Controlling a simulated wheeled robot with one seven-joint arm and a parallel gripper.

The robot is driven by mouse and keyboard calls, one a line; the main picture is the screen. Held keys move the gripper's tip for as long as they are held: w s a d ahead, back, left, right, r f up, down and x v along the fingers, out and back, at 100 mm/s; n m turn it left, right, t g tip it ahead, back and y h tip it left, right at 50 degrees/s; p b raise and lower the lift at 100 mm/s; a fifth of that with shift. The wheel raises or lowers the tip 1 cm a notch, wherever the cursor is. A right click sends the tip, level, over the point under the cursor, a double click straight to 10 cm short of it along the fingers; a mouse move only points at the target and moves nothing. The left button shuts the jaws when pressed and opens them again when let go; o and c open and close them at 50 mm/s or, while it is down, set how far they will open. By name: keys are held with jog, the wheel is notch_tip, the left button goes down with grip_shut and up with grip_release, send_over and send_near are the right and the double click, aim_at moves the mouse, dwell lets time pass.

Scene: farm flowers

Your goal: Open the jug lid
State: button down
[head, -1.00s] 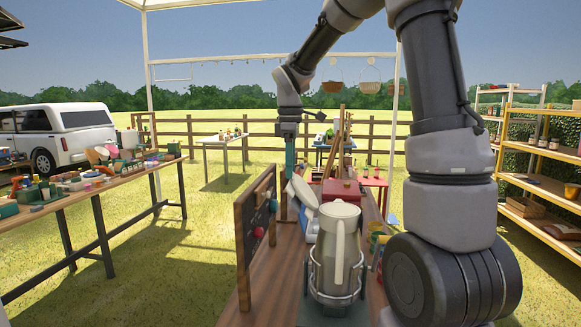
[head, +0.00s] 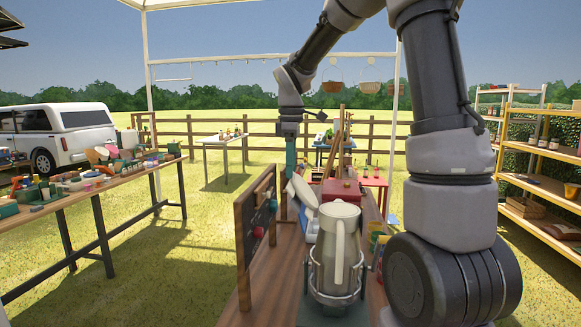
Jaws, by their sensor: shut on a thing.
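The grey-white jug (head: 326,245) stands upright in a metal wire holder (head: 336,297) on the wooden table, with its long handle facing me. I cannot tell how its lid sits. My gripper (head: 291,163) points down at the far end of my arm, behind and left of the jug. It is shut, but its fingertips and what they hold cannot be made out. A pale tilted panel (head: 301,188) stands just below it, left of the jug's top. I cannot tell whether this belongs to the jug.
A dark board (head: 248,232) in a wooden frame stands along the table's left side. A red box (head: 341,191) lies behind the jug, and small coloured pots stand at its right. My arm fills the right foreground. A long cluttered table (head: 125,182) stands at the left, with grass between.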

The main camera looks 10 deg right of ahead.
jog(key=d+y, duration=0.1)
jog(key=s+d+r+t+y, duration=0.1)
jog(key=d+y, duration=0.1)
jog(key=shift+s+d+r, duration=0.25)
jog(key=shift+d+r, duration=0.15)
jog(key=shift+s+d+r, duration=0.15)
jog(key=shift+d, duration=0.3)
jog(key=shift+s, duration=0.1)
dwell(0.4)
jog(key=shift+c, duration=1.6)
grip_release()
jog(key=shift+d, duration=0.1)
notch_tip(320, 180, up, 10)
send_over(305, 188)
jog(key=s+d, duration=0.2)
jog(key=d, duration=0.2)
jog(key=shift+w+d, duration=0.15)
jog(key=shift+w, duration=0.05)
